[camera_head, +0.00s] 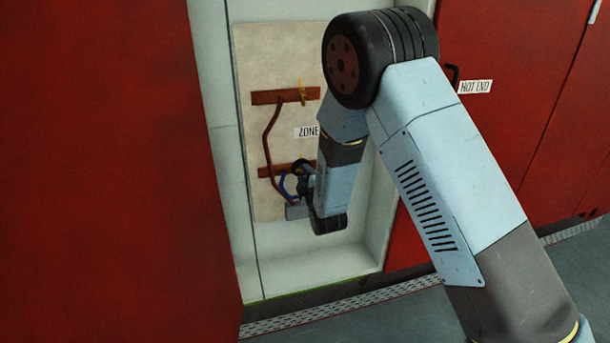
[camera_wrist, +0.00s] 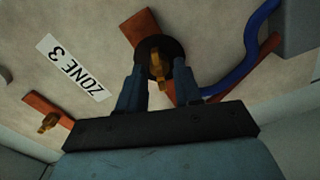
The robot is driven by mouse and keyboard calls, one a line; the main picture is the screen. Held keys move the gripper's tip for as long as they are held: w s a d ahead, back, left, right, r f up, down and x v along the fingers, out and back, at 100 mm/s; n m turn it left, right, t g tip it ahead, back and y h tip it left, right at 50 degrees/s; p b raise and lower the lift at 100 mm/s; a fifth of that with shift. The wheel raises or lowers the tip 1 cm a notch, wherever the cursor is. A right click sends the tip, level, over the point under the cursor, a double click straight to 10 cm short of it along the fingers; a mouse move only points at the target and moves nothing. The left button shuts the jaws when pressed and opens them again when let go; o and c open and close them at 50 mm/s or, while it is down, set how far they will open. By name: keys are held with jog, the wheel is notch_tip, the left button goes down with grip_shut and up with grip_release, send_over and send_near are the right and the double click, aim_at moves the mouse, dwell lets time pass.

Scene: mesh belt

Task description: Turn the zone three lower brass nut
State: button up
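The lower brass nut (camera_wrist: 155,66) shows in the wrist view against a dark round disc on a copper-red bar. My gripper (camera_wrist: 157,82) has its two dark fingers apart, one on each side of the nut's near part. I cannot tell whether either finger touches it. The upper brass nut (camera_head: 302,93) is on the upper red bar and shows in the wrist view (camera_wrist: 48,122) at the left. The zone label (camera_wrist: 74,67) reads "ZONE 3".
A blue hose (camera_wrist: 238,72) and a red pipe (camera_wrist: 268,55) run close to the right finger. A grey box (camera_wrist: 298,25) is beyond them. The pale panel (camera_head: 250,60) sits in a recess between red doors (camera_head: 110,170). A "HOT END" label (camera_head: 475,87) is at right.

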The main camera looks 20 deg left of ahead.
jog(key=shift+w+a, duration=0.35)
jog(key=shift+w, duration=0.2)
jog(key=shift+c, duration=0.3)
grip_shut()
jog(key=shift+m, duration=0.3)
jog(key=m, duration=1.3)
jog(key=shift+d+f, duration=0.1)
jog(key=shift+f, duration=0.1)
jog(key=shift+s, duration=0.1)
